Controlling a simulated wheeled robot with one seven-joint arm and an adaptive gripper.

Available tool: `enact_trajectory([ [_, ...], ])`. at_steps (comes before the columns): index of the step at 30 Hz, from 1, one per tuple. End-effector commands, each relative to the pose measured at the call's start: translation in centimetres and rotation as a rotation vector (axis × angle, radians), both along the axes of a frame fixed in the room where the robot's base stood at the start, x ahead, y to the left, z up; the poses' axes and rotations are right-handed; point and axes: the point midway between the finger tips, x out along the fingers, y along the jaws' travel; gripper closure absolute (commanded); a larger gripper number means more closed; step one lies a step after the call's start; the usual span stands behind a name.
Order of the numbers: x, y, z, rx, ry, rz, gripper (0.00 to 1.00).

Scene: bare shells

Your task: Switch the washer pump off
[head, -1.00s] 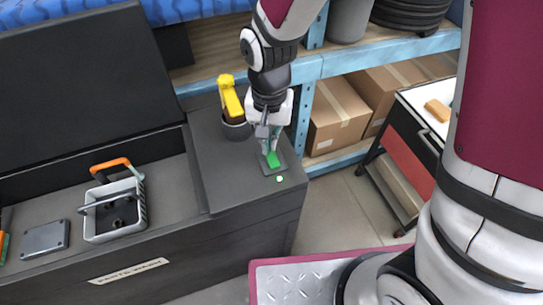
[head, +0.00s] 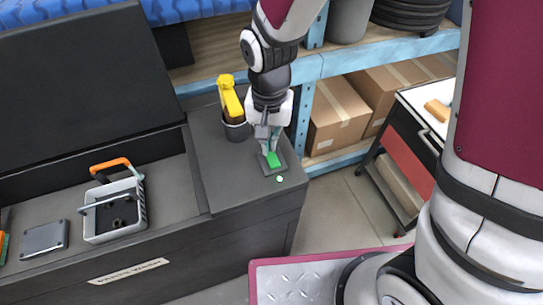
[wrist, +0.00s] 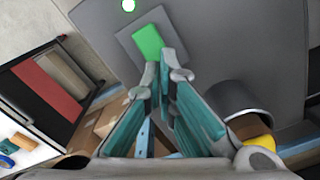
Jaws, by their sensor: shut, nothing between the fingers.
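The washer pump switch is a green rocker (head: 273,160) on a dark square plate (head: 281,170) at the right end of the parts washer (head: 235,185). A small round light (head: 280,179) glows pale green beside the plate. My gripper (head: 267,150) points down at the rocker's far end, its fingers shut and empty. In the wrist view the green rocker (wrist: 148,40) lies just beyond my fingertips (wrist: 160,62), and the lit lamp (wrist: 128,5) is at the top edge. I cannot tell whether the fingertips touch the rocker.
A dark cup (head: 236,130) holding a yellow-handled tool (head: 230,98) stands close left of my gripper. Shelves with cardboard boxes (head: 338,115) stand behind; a red-fronted cart (head: 405,140) is at right.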

Motion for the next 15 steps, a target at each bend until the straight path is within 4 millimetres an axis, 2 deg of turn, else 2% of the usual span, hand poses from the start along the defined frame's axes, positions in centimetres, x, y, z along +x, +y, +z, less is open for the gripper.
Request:
enact_trajectory([
  [15,0.01,0.0,-0.76,-0.001,0.0,0.0,1.0],
])
